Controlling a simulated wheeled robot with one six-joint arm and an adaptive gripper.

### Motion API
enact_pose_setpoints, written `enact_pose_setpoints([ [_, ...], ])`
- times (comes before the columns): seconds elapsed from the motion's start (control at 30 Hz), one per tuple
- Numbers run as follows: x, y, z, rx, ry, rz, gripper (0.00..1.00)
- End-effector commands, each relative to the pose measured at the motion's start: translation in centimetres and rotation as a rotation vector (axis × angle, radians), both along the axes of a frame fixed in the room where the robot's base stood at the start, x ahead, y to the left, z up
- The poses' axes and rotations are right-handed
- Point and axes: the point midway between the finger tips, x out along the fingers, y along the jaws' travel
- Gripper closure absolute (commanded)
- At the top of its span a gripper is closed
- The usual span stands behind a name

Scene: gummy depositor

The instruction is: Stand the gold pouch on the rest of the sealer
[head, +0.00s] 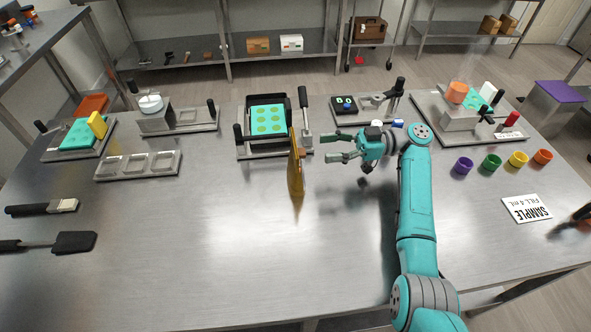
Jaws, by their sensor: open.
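The gold pouch (296,174) is upright and seen nearly edge-on, near the middle of the steel table, in front of a black-framed press. Its reflection shows just below it. My gripper (335,157) is to the right of the pouch, with its fingers pointing left toward it. The fingers are apart, with a visible gap between them and the pouch, and nothing is between them. No label marks the sealer; a low grey device with a black lever (378,103) behind my gripper may be it. Its rest cannot be made out, and my arm stands close in front.
The press (243,152) holds a teal mold, with a lever (304,116) close behind the pouch. A black display box (344,105) stands at the back. Purple (463,166) and other colored cups are at right, near a sample card (527,208). The front middle of the table is clear.

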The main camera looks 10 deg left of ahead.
Motion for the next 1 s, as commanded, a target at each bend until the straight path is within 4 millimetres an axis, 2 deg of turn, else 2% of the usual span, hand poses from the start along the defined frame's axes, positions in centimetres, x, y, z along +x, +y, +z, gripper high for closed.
enact_pose_setpoints([
  [0.27, -0.5, 1.5, -0.2, -0.001, 0.001, 0.000, 0.42],
  [0.53, -1.6, 4.9, -0.4, -0.002, 0.000, 0.001, 0.42],
  [0.8, -1.7, 5.4, -0.4, -0.001, 0.001, -0.001, 0.42],
  [0.87, -1.7, 5.4, -0.4, -0.001, 0.001, -0.001, 0.54],
  [1.0, -1.7, 5.4, -0.4, -0.001, 0.001, -0.001, 0.89],
])
